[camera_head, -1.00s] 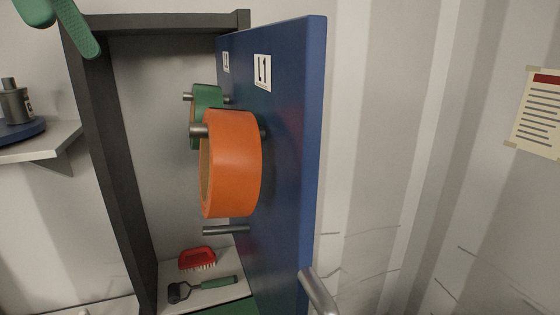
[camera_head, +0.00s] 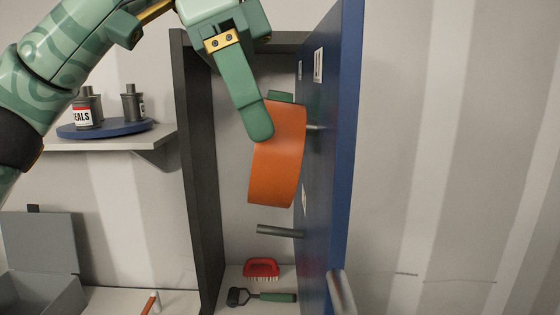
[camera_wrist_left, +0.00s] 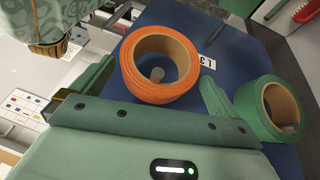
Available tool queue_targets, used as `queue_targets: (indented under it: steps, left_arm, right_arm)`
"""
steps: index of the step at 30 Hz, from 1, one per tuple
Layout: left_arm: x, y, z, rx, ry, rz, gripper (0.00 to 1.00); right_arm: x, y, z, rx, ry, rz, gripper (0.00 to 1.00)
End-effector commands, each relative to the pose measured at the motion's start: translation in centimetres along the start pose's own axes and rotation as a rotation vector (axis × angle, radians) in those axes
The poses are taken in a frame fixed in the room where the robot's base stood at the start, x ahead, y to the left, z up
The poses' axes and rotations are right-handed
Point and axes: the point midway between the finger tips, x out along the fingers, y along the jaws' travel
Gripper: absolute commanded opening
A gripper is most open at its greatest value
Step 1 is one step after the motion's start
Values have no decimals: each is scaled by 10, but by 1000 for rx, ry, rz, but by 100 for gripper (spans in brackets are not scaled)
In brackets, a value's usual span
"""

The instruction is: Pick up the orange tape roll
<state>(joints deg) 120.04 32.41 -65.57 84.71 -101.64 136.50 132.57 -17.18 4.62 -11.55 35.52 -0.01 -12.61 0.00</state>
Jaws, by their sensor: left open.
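The orange tape roll (camera_head: 277,168) hangs on a peg on the inner face of the open blue door (camera_head: 345,150). In the left wrist view the orange roll (camera_wrist_left: 133,84) lies between the two spread fingers of my left gripper (camera_wrist_left: 155,80), with the peg end showing in its hole. In the head view one finger of my left gripper (camera_head: 257,122) hides the roll's upper left part; the other finger cannot be made out there. The gripper is open, and I cannot tell whether it touches the roll. My right gripper is not in view.
A green tape roll (camera_wrist_left: 252,112) hangs beside the orange one, mostly hidden in the head view (camera_head: 281,97). A bare peg (camera_head: 280,231) sticks out below. A red brush (camera_head: 261,267) and a green-handled tool (camera_head: 272,296) lie on the cabinet floor. The dark cabinet side (camera_head: 199,180) stands left.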

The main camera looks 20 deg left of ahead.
Motion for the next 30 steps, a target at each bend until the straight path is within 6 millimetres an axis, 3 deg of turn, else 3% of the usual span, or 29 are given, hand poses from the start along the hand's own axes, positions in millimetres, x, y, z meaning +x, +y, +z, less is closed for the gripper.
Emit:
queue_targets:
  steps: [9, 16, 17, 20, 30]
  left_arm:
    - [45, 2, 0, 1, -1, 3, 100]
    - [48, 2, 0, -1, 0, 3, 100]
    - [48, 2, 0, -1, 0, 3, 97]
    - [48, 2, 0, -1, 0, 3, 69]
    - [46, 2, 0, -1, 0, 2, 69]
  right_arm:
    - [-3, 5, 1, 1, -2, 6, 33]
    - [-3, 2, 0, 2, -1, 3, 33]
    - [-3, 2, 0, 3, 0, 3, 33]
    - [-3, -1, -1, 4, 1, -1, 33]
    - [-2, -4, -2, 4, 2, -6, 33]
